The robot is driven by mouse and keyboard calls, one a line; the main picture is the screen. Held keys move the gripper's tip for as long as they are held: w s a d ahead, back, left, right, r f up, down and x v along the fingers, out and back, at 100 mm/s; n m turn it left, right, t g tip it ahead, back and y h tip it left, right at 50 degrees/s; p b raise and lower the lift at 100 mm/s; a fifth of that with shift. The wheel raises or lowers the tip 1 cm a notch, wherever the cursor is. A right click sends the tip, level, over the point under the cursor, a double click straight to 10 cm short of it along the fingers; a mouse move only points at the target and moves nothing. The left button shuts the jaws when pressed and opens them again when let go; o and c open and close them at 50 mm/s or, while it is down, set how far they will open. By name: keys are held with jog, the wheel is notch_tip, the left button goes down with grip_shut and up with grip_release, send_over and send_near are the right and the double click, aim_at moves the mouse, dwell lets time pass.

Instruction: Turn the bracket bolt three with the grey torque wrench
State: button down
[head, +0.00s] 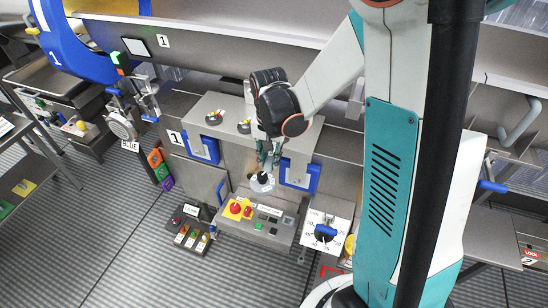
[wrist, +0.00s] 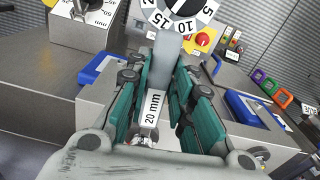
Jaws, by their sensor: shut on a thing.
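My gripper (head: 268,158) is above the front of the grey machine, between two blue handles. In the wrist view its teal fingers (wrist: 166,85) are closed around the grey torque wrench (wrist: 172,48). I cannot make out which bolt is bracket bolt three, nor whether the wrench touches a bolt.
A control panel (head: 258,222) with a red button lies below the gripper. A white dial board (head: 325,236) with a blue handle stands to its right. Blue handles (head: 203,149) (head: 299,175) flank the gripper. Orange, green and purple squares (head: 160,171) are at the left. Open floor lies front left.

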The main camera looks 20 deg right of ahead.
dwell(0.4)
jog(key=shift+r+p, duration=1.75)
jog(key=shift+r, duration=1.3)
jog(key=shift+f, duration=0.1)
